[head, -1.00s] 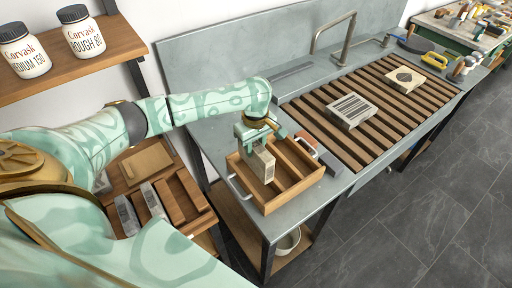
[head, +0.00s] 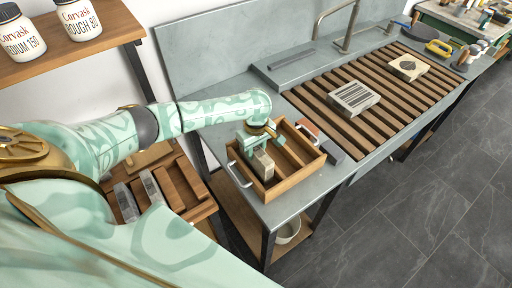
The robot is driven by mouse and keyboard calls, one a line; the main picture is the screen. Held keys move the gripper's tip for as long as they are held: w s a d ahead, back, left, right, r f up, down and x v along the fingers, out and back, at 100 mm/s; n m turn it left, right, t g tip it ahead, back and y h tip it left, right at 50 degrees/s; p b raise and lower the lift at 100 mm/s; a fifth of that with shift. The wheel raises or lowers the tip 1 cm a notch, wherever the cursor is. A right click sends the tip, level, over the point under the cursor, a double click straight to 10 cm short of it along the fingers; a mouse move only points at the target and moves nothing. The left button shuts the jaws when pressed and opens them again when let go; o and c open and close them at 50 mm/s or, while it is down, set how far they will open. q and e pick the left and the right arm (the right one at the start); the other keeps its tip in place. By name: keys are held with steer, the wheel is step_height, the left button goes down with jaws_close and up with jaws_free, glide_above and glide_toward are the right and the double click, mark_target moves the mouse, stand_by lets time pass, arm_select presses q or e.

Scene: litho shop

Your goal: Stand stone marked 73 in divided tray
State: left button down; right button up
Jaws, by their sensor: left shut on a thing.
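My left gripper (head: 257,146) is shut on a pale stone block (head: 263,165), which stands on edge, roughly upright, inside the divided wooden tray (head: 286,186). The stone is in the left compartment of the tray, with its lower part inside the walls. I cannot read a number on it, and I cannot tell whether it touches the tray floor. The tray sits on the grey metal counter and has a metal handle at its left end. The other compartments look empty. My right gripper is not in view.
A slatted wooden rack (head: 380,90) holds a striped stone (head: 353,97) and another stone with a dark mark (head: 408,68). A lower wooden rack (head: 185,190) with grey blocks stands left. A tap (head: 345,30) rises behind.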

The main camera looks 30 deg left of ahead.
arm_select(q)
steer(key=shift+w+f, duration=0.1)
steer(key=shift+f, duration=0.25)
stand_by(0.6)
steer(key=c, duration=0.9)
jaws_free()
steer(key=shift+c, duration=0.2)
steer(key=shift+s+f, duration=0.1)
steer(key=shift+s, duration=0.1)
step_height(320, 180, up, 9)
steer(key=p, duration=1.3)
